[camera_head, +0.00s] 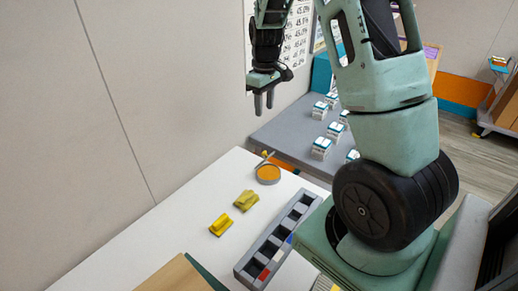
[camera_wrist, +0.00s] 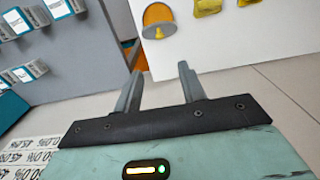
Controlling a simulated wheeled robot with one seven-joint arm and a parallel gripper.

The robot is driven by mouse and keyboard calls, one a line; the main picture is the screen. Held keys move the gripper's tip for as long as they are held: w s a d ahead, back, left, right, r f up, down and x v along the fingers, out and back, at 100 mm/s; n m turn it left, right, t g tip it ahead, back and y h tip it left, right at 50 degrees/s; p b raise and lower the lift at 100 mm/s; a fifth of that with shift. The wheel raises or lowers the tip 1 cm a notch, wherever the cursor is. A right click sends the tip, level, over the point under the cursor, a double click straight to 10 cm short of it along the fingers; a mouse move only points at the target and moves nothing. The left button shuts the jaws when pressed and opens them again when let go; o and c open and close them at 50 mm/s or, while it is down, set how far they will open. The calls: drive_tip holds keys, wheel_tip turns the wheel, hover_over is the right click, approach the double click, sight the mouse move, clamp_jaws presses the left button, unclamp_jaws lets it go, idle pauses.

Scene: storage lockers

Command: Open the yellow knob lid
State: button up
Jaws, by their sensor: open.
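A round orange and grey piece (camera_head: 268,173) with a thin grey bar at its back lies on the white table, and also shows at the top of the wrist view (camera_wrist: 158,20). Two yellow pieces, one nearer the round piece (camera_head: 246,201) and one farther from it (camera_head: 220,224), lie on the same table; their lower ends show in the wrist view. My gripper (camera_head: 264,108) is open and empty, pointing down, well above the table's far end. Its two fingers (camera_wrist: 159,72) are apart in the wrist view.
A grey compartment tray (camera_head: 247,267) stands along the white table's (camera_head: 165,236) right side. A grey table (camera_head: 275,133) behind carries several small white and teal boxes (camera_head: 321,147). A wall (camera_head: 130,90) borders the left. My arm blocks the right side.

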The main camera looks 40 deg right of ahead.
wheel_tip(320, 180, down, 17)
drive_tip(key=p, duration=0.3)
idle(0.3)
clamp_jaws()
